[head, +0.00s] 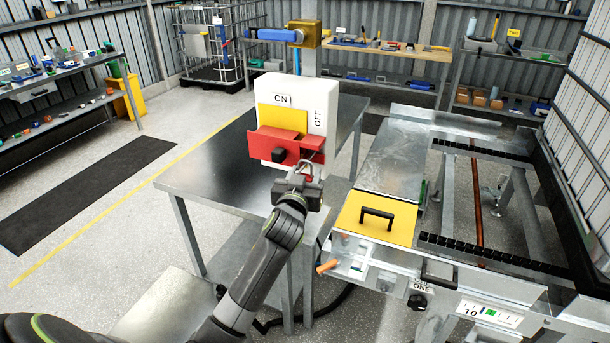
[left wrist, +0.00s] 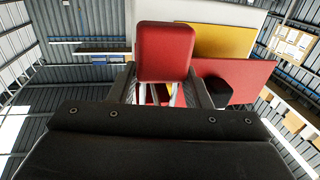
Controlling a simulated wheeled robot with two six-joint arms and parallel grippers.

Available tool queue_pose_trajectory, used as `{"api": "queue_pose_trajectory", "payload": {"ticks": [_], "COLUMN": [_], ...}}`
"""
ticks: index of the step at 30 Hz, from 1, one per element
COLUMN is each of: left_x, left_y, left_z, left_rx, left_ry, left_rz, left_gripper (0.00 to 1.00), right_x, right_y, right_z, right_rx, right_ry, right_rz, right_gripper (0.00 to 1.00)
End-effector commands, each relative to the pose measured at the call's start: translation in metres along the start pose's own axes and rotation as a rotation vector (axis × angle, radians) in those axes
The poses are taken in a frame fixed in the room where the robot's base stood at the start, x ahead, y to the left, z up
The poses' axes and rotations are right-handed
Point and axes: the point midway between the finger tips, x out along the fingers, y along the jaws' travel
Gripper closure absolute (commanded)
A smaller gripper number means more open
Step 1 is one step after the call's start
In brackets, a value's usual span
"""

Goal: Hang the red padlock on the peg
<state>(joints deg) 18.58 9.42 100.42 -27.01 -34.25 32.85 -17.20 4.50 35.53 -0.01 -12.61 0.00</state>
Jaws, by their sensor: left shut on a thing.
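My left gripper (head: 305,180) is shut on the red padlock (left wrist: 165,53). In the left wrist view the padlock's red body stands between the two fingers, partly hidden at its lower end. In the head view only a small red part shows between the fingers. The gripper is in front of the lower right of a white switch box (head: 322,98) marked ON and OFF, near its red plate (head: 268,145) and black knob (head: 279,155). I cannot tell whether the padlock touches the box. I cannot make out a peg for certain. My right gripper is out of view.
The switch box stands by a grey steel table (head: 215,150) with a mostly bare top. To the right is the washer with a yellow lid (head: 376,217) and an orange handle (head: 328,267). Shelves with tools (head: 60,80) stand at the left.

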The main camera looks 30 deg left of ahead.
Motion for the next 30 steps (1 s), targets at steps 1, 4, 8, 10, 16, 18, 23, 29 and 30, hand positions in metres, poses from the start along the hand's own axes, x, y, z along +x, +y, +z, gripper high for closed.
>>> {"api": "queue_pose_trajectory", "payload": {"ticks": [1, 4, 8, 10, 16, 18, 23, 29, 30], "left_x": [0.000, 0.000, 0.000, 0.000, 0.000, 0.000, 0.000, -0.008, -0.012], "left_y": [0.000, 0.000, 0.000, 0.000, 0.000, 0.000, 0.000, 0.000, 0.000], "left_z": [0.002, 0.003, 0.003, 0.004, 0.003, 0.003, 0.003, 0.004, 0.004], "left_rx": [0.000, 0.000, 0.000, 0.000, 0.000, 0.000, 0.000, 0.000, -0.001], "left_ry": [0.000, 0.000, -0.002, -0.003, -0.002, -0.002, -0.002, -0.002, -0.001], "left_rz": [0.000, 0.000, 0.000, -0.001, 0.000, 0.000, 0.000, 0.000, 0.000], "left_gripper": [0.87, 0.87, 0.87, 0.87, 0.31, 0.31, 0.31, 0.31, 0.31], "right_x": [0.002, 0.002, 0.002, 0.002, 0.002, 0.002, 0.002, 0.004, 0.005], "right_y": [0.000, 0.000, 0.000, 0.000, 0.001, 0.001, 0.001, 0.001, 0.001], "right_z": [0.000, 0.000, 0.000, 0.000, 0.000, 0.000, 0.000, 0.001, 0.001], "right_rx": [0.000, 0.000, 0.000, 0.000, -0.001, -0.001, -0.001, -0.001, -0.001], "right_ry": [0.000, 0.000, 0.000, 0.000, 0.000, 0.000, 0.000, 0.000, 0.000], "right_rz": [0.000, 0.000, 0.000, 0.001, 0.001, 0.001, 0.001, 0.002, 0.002], "right_gripper": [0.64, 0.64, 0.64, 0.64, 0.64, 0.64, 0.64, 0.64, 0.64]}}
